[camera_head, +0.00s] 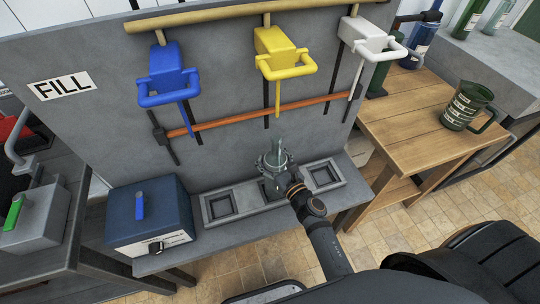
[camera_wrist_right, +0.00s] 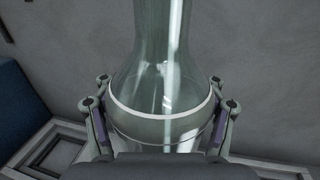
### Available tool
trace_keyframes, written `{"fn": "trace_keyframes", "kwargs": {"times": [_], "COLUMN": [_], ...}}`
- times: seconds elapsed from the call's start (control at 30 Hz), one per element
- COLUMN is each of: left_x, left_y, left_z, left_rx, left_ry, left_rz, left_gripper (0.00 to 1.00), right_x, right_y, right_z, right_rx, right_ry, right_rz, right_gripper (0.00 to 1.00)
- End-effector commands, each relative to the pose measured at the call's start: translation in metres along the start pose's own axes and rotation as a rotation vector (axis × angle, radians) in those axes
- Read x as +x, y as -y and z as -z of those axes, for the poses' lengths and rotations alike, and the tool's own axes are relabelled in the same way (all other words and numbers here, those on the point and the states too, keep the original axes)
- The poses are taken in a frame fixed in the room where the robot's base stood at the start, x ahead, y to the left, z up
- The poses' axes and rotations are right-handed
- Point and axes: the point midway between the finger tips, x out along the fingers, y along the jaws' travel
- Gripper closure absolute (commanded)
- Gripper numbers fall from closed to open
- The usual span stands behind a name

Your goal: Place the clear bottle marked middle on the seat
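The clear bottle (camera_head: 277,157) stands upright over the middle of the seat strip, below the yellow tap. Its neck and rounded shoulder with a pale band show large in the right wrist view (camera_wrist_right: 160,75). My right gripper (camera_head: 276,176) reaches in from the front. Its two fingers lie against both sides of the bottle (camera_wrist_right: 160,125), shut on it. The middle seat is hidden behind the bottle and gripper, so I cannot tell whether the base touches it. The left seat (camera_head: 220,206) and right seat (camera_head: 321,176) are empty square recesses. No marking on the bottle is readable. My left gripper is not in view.
Blue (camera_head: 168,78), yellow (camera_head: 281,52) and white (camera_head: 370,42) taps hang above the seats on a grey panel with a FILL sign (camera_head: 62,86). A blue box (camera_head: 150,212) stands left of the seats. A wooden table (camera_head: 415,125) with a green jug (camera_head: 466,106) is at right.

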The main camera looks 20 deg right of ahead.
Motion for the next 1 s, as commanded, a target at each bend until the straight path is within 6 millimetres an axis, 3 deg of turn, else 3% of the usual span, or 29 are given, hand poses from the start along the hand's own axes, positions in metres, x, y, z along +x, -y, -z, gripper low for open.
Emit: {"fn": "trace_keyframes", "kwargs": {"times": [0.03, 0.17, 0.53, 1.0], "left_x": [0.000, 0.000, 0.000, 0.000], "left_y": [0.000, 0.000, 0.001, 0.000], "left_z": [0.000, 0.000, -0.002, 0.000], "left_rx": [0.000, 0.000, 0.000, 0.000], "left_ry": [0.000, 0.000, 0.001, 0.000], "left_rz": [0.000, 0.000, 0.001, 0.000], "left_gripper": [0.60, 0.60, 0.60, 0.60], "right_x": [0.000, 0.000, -0.005, -0.104], "right_y": [0.000, 0.000, 0.000, 0.000], "right_z": [0.000, 0.001, 0.003, 0.002], "right_rx": [0.000, 0.000, 0.001, 0.000], "right_ry": [0.000, -0.001, -0.006, -0.006], "right_rz": [0.000, 0.000, 0.000, -0.001], "right_gripper": [0.26, 0.11, 0.11, 0.11]}}
